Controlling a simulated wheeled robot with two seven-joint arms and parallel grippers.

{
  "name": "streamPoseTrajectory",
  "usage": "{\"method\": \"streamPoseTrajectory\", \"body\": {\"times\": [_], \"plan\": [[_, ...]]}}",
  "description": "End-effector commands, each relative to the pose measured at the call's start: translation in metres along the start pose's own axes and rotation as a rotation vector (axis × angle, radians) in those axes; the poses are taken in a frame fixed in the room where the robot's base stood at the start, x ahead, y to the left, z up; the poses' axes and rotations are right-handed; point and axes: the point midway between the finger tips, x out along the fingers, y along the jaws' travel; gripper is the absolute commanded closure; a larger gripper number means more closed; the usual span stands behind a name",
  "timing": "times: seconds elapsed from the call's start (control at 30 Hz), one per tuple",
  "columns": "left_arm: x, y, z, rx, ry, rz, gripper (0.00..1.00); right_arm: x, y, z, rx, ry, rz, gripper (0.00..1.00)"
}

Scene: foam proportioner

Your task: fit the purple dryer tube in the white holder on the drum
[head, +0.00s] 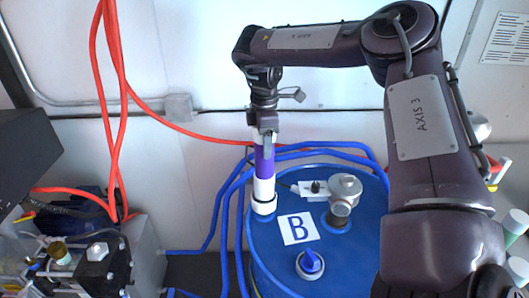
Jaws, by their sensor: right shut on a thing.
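The purple dryer tube (264,165) stands upright over the far left part of the blue drum (262,245). My right gripper (265,138) points down and is shut on the tube's upper end. Below the purple part is a white section, with its lower end at the white holder (264,205) on the drum top. I cannot tell how deep the tube sits in the holder. My left gripper is not in view.
On the drum top are a grey metal fitting (341,205), a white label with a B (298,228) and a blue-and-white cap (310,264). Blue hoses (227,205) run round the drum. Red hoses (108,100) hang at left, above a grey box (140,245).

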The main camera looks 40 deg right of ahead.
Motion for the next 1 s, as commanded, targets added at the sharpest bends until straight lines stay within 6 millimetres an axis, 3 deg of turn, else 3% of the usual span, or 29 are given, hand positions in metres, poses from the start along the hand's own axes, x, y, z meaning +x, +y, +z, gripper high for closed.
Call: {"method": "streamPoseTrajectory", "body": {"times": [0.3, 0.7, 0.73, 0.87, 1.0], "plan": [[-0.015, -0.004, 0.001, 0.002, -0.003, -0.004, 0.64, 0.038, 0.000, 0.000, -0.001, 0.002, 0.000, 0.97], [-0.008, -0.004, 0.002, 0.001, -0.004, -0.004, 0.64, 0.044, 0.000, -0.001, -0.001, 0.001, 0.001, 0.97], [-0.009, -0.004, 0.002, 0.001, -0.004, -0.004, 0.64, 0.044, 0.000, 0.000, -0.001, 0.001, 0.000, 0.42], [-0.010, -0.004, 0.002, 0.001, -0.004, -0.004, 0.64, 0.043, -0.001, 0.000, -0.001, 0.000, -0.001, 0.25], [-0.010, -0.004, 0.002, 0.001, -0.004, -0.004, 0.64, 0.043, -0.001, 0.000, -0.001, 0.000, -0.001, 0.23]]}}
